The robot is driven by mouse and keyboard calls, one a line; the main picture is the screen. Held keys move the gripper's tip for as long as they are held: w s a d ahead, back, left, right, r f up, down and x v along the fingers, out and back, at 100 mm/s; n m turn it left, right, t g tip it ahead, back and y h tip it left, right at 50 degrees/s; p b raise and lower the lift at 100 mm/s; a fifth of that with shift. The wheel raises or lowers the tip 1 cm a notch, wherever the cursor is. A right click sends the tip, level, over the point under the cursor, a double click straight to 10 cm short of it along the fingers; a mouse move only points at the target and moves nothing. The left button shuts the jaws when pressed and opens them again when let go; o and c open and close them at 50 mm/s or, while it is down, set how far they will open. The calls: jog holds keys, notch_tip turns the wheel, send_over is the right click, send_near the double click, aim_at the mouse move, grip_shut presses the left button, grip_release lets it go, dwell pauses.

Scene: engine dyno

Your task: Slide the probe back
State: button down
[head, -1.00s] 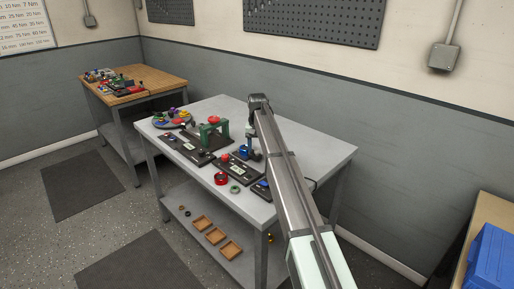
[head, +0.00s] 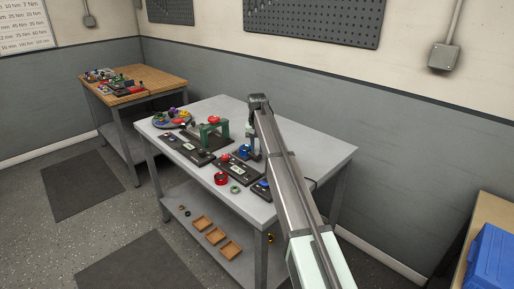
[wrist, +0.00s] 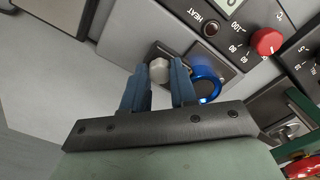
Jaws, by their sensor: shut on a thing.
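In the wrist view, my gripper (wrist: 158,68) has its two blue fingers on either side of a pale, rounded knob (wrist: 159,70), taken to be the probe's end. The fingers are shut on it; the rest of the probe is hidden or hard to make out. In the head view, my gripper hangs down over the right part of the metal table (head: 310,150), next to a blue part (head: 244,151); the probe cannot be told apart there.
The panel has a red knob (wrist: 267,41) with a numbered dial. A green frame with a red top (head: 213,128) stands left of my gripper. The table's right end is mostly clear.

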jog(key=s+d, duration=0.2)
jog(key=shift+s+d, duration=0.2)
jog(key=shift+s, duration=0.1)
jog(key=c, duration=0.9)
grip_release()
jog(key=shift+w, duration=0.1)
notch_tip(320, 180, up, 14)
jog(key=shift+f, duration=0.1)
jog(key=shift+d, duration=0.1)
